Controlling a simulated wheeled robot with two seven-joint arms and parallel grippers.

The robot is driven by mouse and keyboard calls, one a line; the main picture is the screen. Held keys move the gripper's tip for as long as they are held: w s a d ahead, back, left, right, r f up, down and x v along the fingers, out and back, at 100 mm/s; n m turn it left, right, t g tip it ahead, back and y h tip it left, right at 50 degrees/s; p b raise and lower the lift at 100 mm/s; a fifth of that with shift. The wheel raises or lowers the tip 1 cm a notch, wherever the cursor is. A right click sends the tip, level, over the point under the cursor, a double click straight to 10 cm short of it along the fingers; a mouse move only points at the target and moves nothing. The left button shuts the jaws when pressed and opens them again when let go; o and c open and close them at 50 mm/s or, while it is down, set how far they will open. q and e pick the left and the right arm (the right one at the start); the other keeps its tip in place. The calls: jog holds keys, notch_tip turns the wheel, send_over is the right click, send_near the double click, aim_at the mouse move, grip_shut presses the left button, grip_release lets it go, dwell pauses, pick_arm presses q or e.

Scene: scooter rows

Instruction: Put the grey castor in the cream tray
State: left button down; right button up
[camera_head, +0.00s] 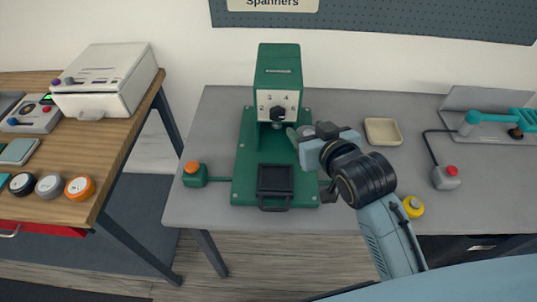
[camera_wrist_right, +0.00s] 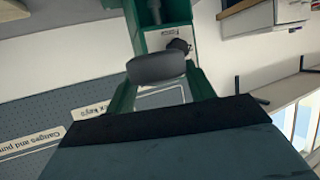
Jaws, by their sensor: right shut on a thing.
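The cream tray (camera_head: 383,132) is small and shallow. It lies empty on the grey table, just right of my right gripper. My right gripper (camera_head: 303,137) is in front of the green press and shut on a grey rounded thing (camera_wrist_right: 155,68), which looks like the grey castor. In the head view the gripper and wrist hide most of it. My left gripper is in neither view.
The green press (camera_head: 278,68) stands close to my right gripper. A green button box (camera_head: 194,175), a grey box with a red button (camera_head: 446,177) and a yellow round thing (camera_head: 413,206) are on the grey table.

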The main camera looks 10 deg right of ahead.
aim_at(275, 178)
jog(key=w+a+f+n+g+y+p, duration=0.1)
jog(key=w+a+f+n+y+p, duration=0.2)
jog(key=a+f+n+y, duration=0.1)
notch_tip(275, 178, down, 3)
jog(key=shift+w+a+r+n+g+y, duration=0.1)
jog(key=shift+w+a+n+g+y, duration=0.25)
jog(key=shift+a+y, duration=0.6)
jog(key=shift+s+a+h, duration=0.1)
jog(key=shift+a+h, duration=0.1)
jog(key=shift+h, duration=0.05)
notch_tip(275, 178, down, 10)
jog(key=shift+r+b, duration=0.15)
jog(key=shift+b, duration=0.8)
